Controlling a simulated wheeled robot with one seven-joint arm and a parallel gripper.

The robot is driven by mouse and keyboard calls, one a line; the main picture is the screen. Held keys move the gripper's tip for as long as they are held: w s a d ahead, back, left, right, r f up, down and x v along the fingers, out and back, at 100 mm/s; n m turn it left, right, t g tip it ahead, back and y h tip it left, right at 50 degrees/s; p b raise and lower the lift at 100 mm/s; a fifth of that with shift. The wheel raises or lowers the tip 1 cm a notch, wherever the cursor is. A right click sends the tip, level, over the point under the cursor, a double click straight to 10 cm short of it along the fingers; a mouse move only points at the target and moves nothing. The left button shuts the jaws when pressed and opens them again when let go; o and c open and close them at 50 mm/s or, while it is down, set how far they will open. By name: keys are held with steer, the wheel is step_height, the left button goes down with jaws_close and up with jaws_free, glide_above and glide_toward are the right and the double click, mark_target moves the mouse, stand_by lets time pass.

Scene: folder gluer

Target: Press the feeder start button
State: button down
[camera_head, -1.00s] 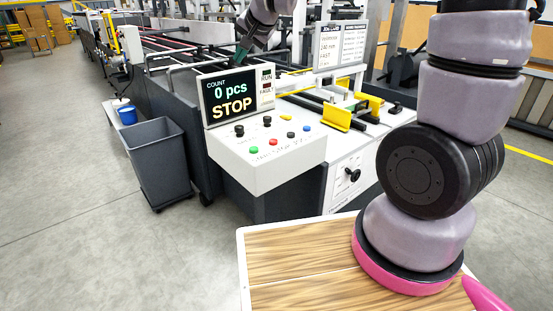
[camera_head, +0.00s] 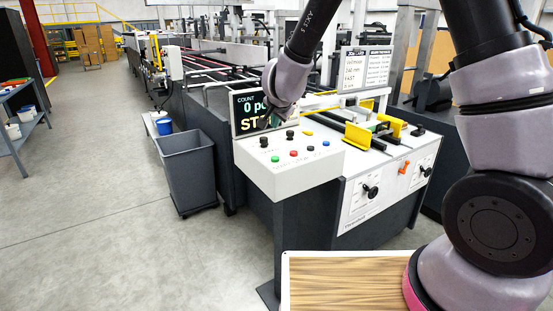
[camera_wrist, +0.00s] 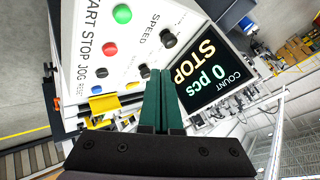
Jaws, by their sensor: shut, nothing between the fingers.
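The green button (camera_head: 275,158) is at the left of the front button row on the white control panel (camera_head: 290,181). In the wrist view the green button (camera_wrist: 122,13) is at the top, beside the word START. My gripper (camera_wrist: 163,73) is shut and empty, its two green fingers together. Its tips appear over the panel near the black knobs (camera_wrist: 168,38), apart from the green button. In the head view my gripper (camera_head: 268,122) is partly hidden by the arm, in front of the display (camera_head: 244,104). The display reads STOP and 0 pcs.
A red button (camera_wrist: 110,48), a black button (camera_wrist: 102,72) and a blue button (camera_wrist: 97,89) continue the row. A yellow button (camera_head: 308,132) is by the knobs. A grey bin (camera_head: 188,174) stands left of the machine.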

mark_target(275, 159)
steer(key=shift+f, duration=4.4)
steer(key=shift+f, duration=0.35)
steer(key=shift+f, duration=0.5)
steer(key=shift+r, duration=0.9)
steer(key=shift+r, duration=0.1)
steer(key=shift+r, duration=2.4)
